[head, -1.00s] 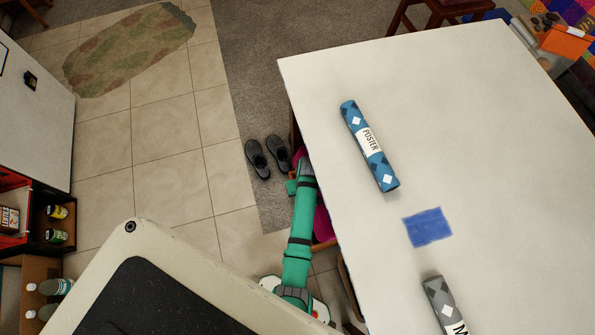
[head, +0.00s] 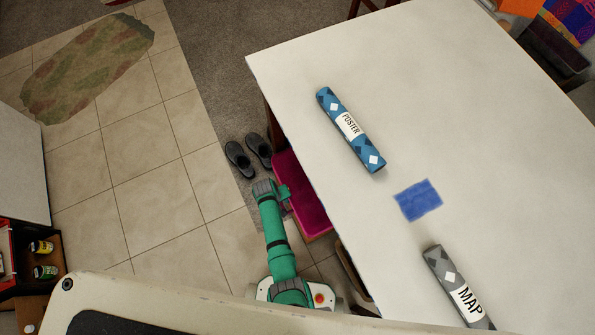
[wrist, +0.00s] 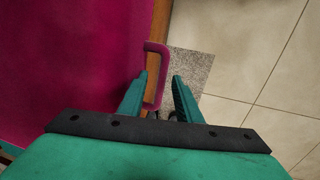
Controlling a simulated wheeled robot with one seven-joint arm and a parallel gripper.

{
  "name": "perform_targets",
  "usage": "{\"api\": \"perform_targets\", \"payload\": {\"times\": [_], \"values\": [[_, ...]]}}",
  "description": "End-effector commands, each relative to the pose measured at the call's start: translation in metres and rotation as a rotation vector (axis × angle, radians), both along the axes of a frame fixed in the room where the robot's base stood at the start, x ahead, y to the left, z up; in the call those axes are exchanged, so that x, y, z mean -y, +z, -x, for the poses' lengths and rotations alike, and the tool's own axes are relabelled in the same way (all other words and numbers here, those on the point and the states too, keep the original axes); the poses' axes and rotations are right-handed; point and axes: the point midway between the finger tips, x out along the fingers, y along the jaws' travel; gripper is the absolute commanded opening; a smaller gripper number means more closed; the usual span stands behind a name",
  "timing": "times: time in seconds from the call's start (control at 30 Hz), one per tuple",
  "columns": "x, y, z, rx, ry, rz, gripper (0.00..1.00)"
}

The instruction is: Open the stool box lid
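The stool box shows in the head view as a magenta lid (head: 303,200) on a wooden body, partly under the white table's left edge. In the wrist view the lid (wrist: 70,60) fills the left side, flat along its wooden edge (wrist: 159,45), and looks closed. A magenta handle (wrist: 162,65) sticks out from that edge. My gripper (wrist: 158,82) is open, one finger on each side of the handle's outer bar; I cannot tell whether they touch it. In the head view my gripper (head: 284,192) is at the lid's left edge.
The white table (head: 440,90) overhangs on the right, holding a blue poster roll (head: 350,130), a grey map roll (head: 457,288) and a blue patch (head: 418,200). Black shoes (head: 248,154) stand beyond my gripper.

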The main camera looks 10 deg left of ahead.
Motion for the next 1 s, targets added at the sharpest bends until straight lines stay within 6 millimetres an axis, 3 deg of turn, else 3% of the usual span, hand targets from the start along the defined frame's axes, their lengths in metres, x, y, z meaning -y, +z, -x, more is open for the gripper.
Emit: {"api": "perform_targets", "payload": {"times": [0.1,0.37,0.93,1.0], "values": [[0.003,-0.006,0.000,0.009,-0.009,0.014,0.31],[-0.001,0.017,0.002,0.010,-0.009,0.011,0.31],[-0.014,0.100,0.011,0.010,-0.008,0.011,0.31],[-0.010,0.097,0.020,0.026,-0.018,-0.007,0.31]]}}
